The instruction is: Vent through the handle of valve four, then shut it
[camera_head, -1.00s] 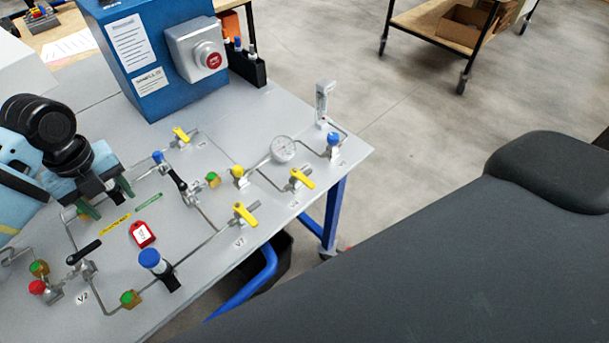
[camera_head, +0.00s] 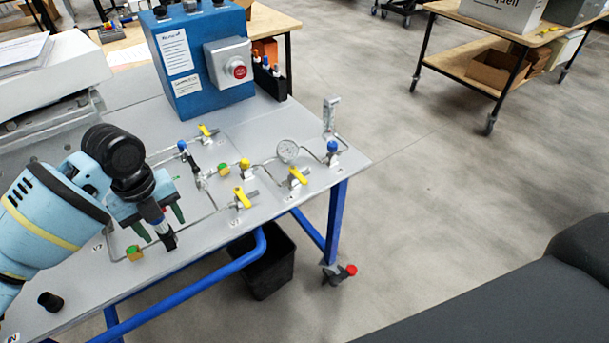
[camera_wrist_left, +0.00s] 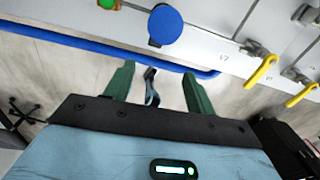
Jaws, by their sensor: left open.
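Several valves are set in grey tubing on the panel (camera_head: 300,190). A yellow-handled valve (camera_head: 242,198) stands near the front edge, with a tag that seems to read V7; this handle also shows in the left wrist view (camera_wrist_left: 264,70). Other yellow handles (camera_head: 297,177) (camera_head: 207,131) stand to its right and behind. I cannot read a tag for valve four. My left gripper (camera_head: 159,222) is open and empty, above the panel's front left part. In the left wrist view its fingers (camera_wrist_left: 158,90) are apart, with a blue knob (camera_wrist_left: 165,25) beyond them. My arm hides several left-hand fittings.
A round gauge (camera_head: 288,151) and blue-capped fittings (camera_head: 333,147) stand at the right. A blue box with a red button (camera_head: 239,72) stands behind. A black bin (camera_head: 265,270) is under the bench beside a blue rail. Open floor lies to the right.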

